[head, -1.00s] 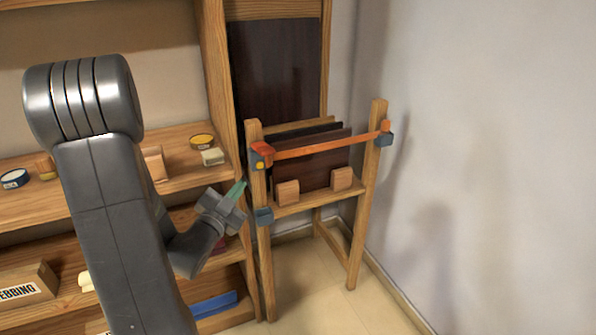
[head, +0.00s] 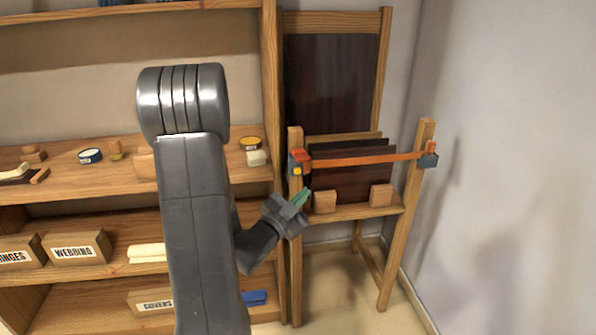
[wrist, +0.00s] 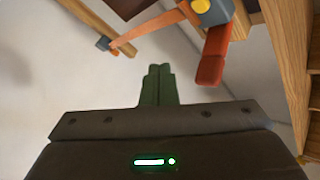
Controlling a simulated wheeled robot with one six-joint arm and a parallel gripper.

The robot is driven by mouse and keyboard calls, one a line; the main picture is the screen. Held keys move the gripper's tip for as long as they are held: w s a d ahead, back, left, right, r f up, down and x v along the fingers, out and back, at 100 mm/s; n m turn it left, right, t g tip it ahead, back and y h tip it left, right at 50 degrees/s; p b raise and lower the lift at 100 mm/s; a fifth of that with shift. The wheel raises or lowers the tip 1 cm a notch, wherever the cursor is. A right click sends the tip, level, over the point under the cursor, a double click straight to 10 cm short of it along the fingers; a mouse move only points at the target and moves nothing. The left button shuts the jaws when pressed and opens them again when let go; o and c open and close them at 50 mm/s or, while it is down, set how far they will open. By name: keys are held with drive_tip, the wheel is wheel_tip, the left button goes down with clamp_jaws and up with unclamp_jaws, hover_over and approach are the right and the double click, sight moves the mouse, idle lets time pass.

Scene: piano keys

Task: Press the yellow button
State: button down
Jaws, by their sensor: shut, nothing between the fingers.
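The yellow button (head: 297,171) is a small round knob on a blue-grey and orange bracket (head: 299,158) at the top of the stand's left post. In the wrist view the yellow button (wrist: 201,6) shows at the top edge, right of centre. My gripper (head: 302,197) is shut and empty, its green fingers pointing up just below and slightly right of the button in the head view. In the wrist view the green fingertips (wrist: 159,68) lie below and left of the button, apart from it. The depth between them is hard to judge.
An orange strap (head: 365,160) runs across the wooden stand to its right post (head: 407,220). Dark panels (head: 350,180) lean behind the strap. A wooden shelf (head: 100,190) with boxes and tins stands left of the stand. The right wall (head: 510,170) is bare.

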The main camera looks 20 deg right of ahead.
sight(297, 170)
drive_tip(key=w+d+p, duration=0.1)
drive_tip(key=w, duration=0.6)
drive_tip(key=shift+w+d, duration=0.15)
drive_tip(key=shift+d, duration=0.25)
drive_tip(key=shift+w, duration=0.1)
idle(1.5)
drive_tip(key=shift+w+d, duration=0.1)
drive_tip(key=shift+w, duration=0.25)
drive_tip(key=shift+w+d+b, duration=0.1)
drive_tip(key=shift+w+b, duration=0.25)
drive_tip(key=shift+w, duration=0.1)
idle(0.7)
drive_tip(key=shift+s, duration=0.15)
drive_tip(key=shift+s+a+b, duration=0.2)
drive_tip(key=shift+s+b, duration=0.35)
drive_tip(key=shift+s, duration=0.2)
